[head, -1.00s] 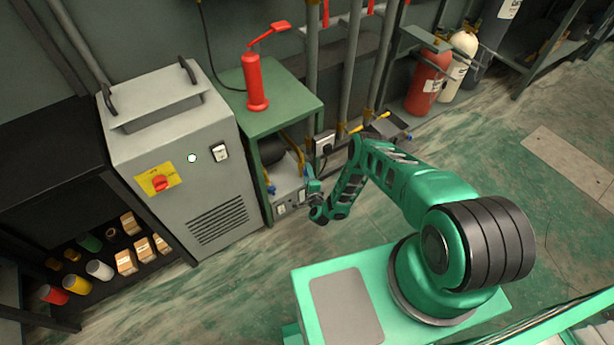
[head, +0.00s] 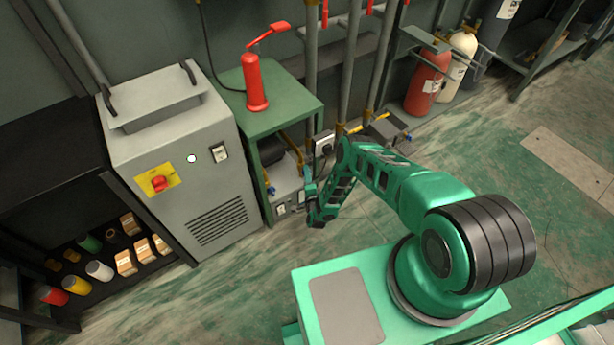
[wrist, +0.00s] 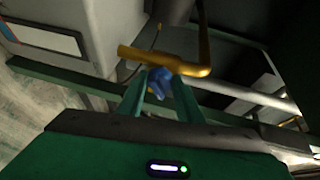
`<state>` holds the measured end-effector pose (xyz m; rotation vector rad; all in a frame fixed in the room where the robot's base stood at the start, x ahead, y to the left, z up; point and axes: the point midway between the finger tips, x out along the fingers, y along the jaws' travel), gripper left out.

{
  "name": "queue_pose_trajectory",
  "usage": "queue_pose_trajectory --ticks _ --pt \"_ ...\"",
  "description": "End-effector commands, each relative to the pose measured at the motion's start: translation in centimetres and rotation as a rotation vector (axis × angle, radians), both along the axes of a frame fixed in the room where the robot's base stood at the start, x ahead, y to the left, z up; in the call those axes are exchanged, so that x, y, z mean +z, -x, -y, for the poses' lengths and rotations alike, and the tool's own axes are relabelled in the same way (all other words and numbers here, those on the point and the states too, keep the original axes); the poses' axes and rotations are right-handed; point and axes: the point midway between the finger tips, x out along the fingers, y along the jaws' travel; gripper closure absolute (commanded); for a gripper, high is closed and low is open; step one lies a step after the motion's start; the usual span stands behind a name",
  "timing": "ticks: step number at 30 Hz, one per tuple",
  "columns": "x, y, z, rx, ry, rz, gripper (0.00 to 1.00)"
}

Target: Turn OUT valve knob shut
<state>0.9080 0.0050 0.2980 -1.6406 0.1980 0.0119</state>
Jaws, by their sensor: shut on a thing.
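A blue valve knob (wrist: 158,83) sits between the two green fingers of my gripper (wrist: 157,98) in the wrist view, under a brass-coloured pipe (wrist: 170,62). The fingers are shut on the knob; any label on it cannot be read. In the head view my gripper (head: 309,182) is low beside the green stand, and the knob in its fingers cannot be made out. Another small blue part (head: 271,190) shows to the left, at the unit inside the stand.
The green stand (head: 290,116) carries a red extinguisher-like bottle (head: 256,84) on top. A grey cabinet (head: 165,135) with a red switch (head: 159,183) stands to its left. Vertical pipes (head: 350,75) rise behind. Gas cylinders (head: 428,82) stand at the back right.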

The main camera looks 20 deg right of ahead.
Motion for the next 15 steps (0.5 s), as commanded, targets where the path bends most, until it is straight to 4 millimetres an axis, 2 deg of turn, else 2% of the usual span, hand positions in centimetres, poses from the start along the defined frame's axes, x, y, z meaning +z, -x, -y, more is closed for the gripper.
queue_pose_trajectory --ticks 1,15 --pt "-0.67 0.58 -0.19 0.007 0.011 -0.015 0.90" --pt "-0.65 0.77 -0.15 0.008 0.036 -0.008 0.90"
